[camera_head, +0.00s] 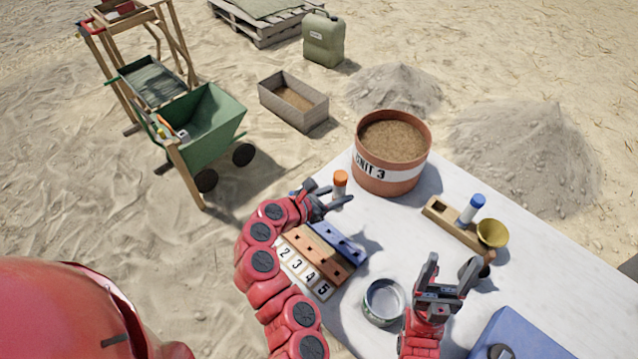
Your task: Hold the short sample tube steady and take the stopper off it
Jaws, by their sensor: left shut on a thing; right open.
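A short sample tube (339,193) with an orange stopper (340,178) stands upright at the table's far left edge, in front of the terracotta pot. The stopper is on its top. My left gripper (335,198) is shut on the tube, its fingers around the body below the stopper and hiding part of it. My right gripper (449,272) is open and empty, fingers pointing up the picture, above the table at the front right, well apart from the tube.
The terracotta pot (379,178) of sand stands just right of the tube. A wooden rack (443,220) with a blue-capped tube (471,209) and a brass bowl (492,232) is at right. Numbered blocks (308,257), a round tin (384,302) and a blue box (512,338) stand nearer.

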